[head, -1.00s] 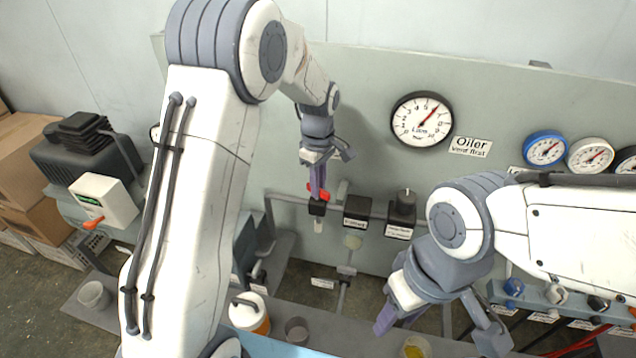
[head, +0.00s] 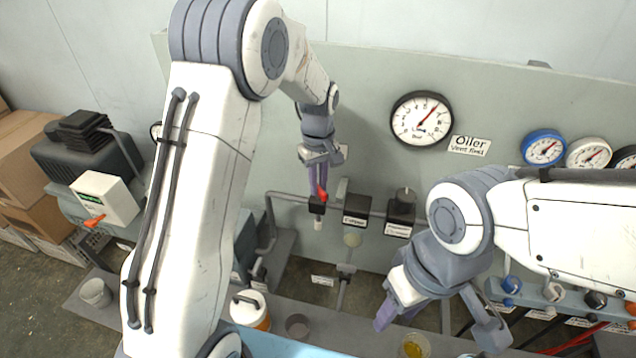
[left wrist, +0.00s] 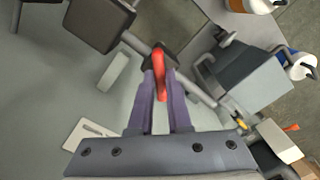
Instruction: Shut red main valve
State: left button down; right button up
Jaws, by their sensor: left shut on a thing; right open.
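The red main valve handle (head: 322,194) sits on a dark valve body (head: 317,206) on the grey pipe, below and left of the large gauge. My left gripper (head: 317,188) points down at it, its purple fingers shut on the handle. In the left wrist view the red handle (left wrist: 160,72) lies between the two purple fingertips and sticks out past them; its lower part is partly covered. My right gripper (head: 440,328) is open and empty, at lower right in front of the bench.
Two dark labelled blocks (head: 356,209) (head: 401,212) stand on the same pipe right of the valve. The large gauge (head: 421,119) and the Oiler label (head: 469,146) are on the panel. A white-and-orange container (head: 249,311) and cups (head: 298,326) (head: 415,346) stand on the bench below.

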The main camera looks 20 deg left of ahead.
pick_arm(q)
jog(key=c, duration=0.9)
grip_release()
jog(key=shift+o, duration=0.2)
notch_tip(320, 180, up, 10)
jog(key=b, duration=0.1)
jog(key=shift+r+b, duration=0.25)
jog(key=shift+b, duration=0.15)
